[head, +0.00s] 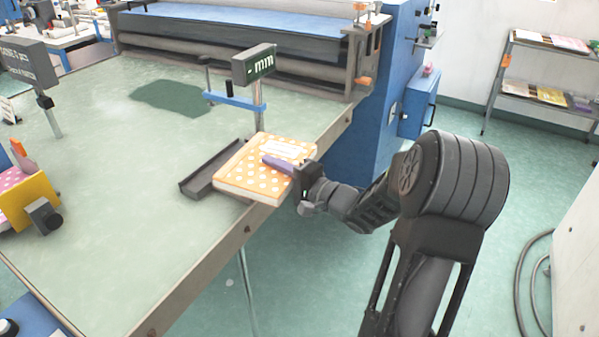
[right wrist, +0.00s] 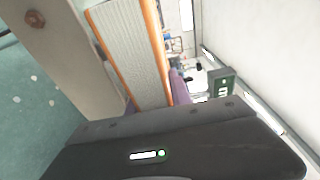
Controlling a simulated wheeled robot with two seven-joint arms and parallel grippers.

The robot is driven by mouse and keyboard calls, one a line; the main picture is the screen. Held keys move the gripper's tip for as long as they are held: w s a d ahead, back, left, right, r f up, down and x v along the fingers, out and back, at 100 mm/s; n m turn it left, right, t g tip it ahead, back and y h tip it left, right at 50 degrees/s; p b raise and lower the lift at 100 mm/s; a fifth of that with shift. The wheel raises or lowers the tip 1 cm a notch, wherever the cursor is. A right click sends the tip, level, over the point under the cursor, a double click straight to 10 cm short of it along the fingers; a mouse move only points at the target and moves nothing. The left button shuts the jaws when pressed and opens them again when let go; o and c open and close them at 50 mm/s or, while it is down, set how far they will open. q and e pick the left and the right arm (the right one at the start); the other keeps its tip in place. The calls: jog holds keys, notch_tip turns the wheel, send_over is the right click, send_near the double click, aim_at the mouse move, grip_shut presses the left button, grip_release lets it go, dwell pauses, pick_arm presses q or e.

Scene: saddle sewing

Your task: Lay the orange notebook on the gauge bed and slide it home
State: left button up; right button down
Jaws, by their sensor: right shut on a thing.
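The orange notebook with white dots and a pale label (head: 262,181) lies flat at the table's right edge, at the right side of the dark gauge bed (head: 193,184). I cannot tell whether it rests on the bed or just above it. My right gripper (head: 290,168) is shut on the notebook's right edge, one purple finger across its cover. In the right wrist view the notebook's page edges (right wrist: 133,50) show between orange covers, with purple fingers partly hidden behind the gripper body. My left gripper is not in view.
A display marked "mm" (head: 254,63) stands on a post behind the notebook, beside a blue clamp bar (head: 232,101). A yellow block with a dark knob (head: 30,200) is at the left. The green tabletop (head: 110,200) between is clear. A large roller machine (head: 230,40) spans the back.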

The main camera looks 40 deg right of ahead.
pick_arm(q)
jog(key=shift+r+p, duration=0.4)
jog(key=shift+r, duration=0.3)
pick_arm(e)
jog(key=s+d+m+h, duration=0.1)
jog(key=s, duration=0.6)
jog(key=shift+d+f+h, duration=0.15)
jog(key=shift+d+h, duration=0.15)
jog(key=shift+d, duration=0.1)
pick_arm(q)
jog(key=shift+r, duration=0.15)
pick_arm(e)
jog(key=shift+a, duration=0.1)
jog(key=w+a, duration=0.1)
jog(key=w, duration=0.2)
jog(key=w+a, duration=0.1)
jog(key=w, duration=0.3)
jog(key=w+a+f, duration=0.1)
jog(key=w, duration=0.2)
jog(key=shift+w+a+b, duration=0.3)
jog(key=shift+w+b, duration=0.05)
jog(key=shift+b, duration=0.05)
jog(key=shift+w+f, duration=0.1)
jog(key=shift+w, duration=0.25)
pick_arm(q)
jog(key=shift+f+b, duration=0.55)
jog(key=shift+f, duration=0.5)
pick_arm(e)
jog(key=shift+s+f, duration=0.1)
jog(key=shift+f, duration=0.5)
